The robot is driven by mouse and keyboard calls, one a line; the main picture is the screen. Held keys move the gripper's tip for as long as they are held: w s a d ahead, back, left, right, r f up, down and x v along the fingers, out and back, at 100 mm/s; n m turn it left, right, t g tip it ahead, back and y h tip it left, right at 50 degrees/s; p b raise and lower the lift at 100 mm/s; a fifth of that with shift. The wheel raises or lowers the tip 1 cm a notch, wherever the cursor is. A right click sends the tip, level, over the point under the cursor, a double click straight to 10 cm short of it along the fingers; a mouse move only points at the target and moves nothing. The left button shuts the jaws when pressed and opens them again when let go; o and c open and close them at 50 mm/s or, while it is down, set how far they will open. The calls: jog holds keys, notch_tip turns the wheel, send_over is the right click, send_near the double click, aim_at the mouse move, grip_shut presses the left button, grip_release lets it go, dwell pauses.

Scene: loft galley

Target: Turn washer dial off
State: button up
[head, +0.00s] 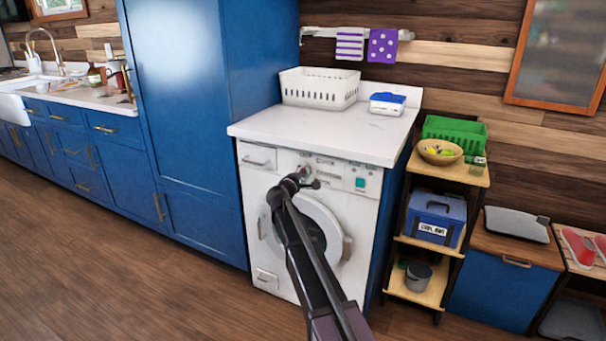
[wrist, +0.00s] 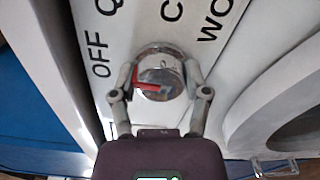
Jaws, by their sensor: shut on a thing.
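The washer (head: 257,183) is a white front loader under the white counter, with a round door in its front. Its dial (wrist: 165,62) is a shiny chrome knob on the panel, with a red mark on its left half. Black lettering arcs around the dial; "OFF" (wrist: 100,56) is to its upper left, and the other labels are cut off. My gripper (wrist: 160,75) is shut on the dial, one finger at each side. In the head view, my gripper (head: 303,177) is at the upper panel and hides much of the dial.
A white basket (head: 320,90) and a blue-lidded box (head: 387,103) stand on the counter. A tall blue cabinet (head: 190,110) is left of the washer, and a shelf unit (head: 450,175) is to its right. The wooden floor (head: 110,260) at front left is clear.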

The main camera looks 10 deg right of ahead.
jog(key=shift+w, duration=0.1)
dwell(0.4)
jog(key=o, duration=1.1)
jog(key=shift+o, duration=0.2)
jog(key=v, duration=1.2)
